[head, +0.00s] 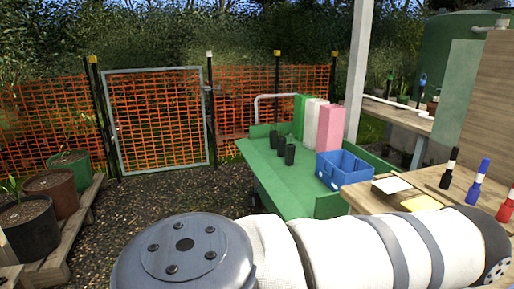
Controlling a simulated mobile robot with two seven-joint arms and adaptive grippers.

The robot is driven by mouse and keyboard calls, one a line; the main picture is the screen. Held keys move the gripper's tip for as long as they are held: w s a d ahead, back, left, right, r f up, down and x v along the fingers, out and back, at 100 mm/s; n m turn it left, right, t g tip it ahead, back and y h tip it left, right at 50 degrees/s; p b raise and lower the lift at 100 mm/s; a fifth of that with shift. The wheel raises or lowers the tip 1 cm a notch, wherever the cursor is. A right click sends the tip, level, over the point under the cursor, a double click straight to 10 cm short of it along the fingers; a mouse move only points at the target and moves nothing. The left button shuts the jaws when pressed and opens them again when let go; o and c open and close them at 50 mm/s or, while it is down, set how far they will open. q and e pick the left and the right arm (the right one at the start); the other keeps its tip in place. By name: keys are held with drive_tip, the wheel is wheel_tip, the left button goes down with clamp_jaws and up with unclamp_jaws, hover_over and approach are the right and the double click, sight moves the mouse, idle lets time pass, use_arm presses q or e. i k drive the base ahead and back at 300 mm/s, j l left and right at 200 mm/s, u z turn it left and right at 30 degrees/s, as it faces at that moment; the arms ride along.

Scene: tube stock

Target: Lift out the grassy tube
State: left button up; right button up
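No tube with clearly visible grass shows in the head view. A few small dark tubes (290,154) stand upright in a group on the green trolley top (262,165); they are too small to tell whether grass grows in them. A blue crate (330,179) with compartments sits to their right at the trolley's near side; I cannot see anything in it clearly. Neither of my grippers is in view. A link of my own arm, white and grey, lies across the bottom of the view.
Green, white and pink upright blocks (330,127) stand behind the crate. A wooden bench (375,200) at right holds black, blue (478,180) and red markers and paper pads. Potted plants (50,183) stand at left. A mesh gate (157,120) is behind; gravel ground is open between.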

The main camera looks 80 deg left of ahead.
sight(281, 140)
drive_tip(key=u, duration=2.4)
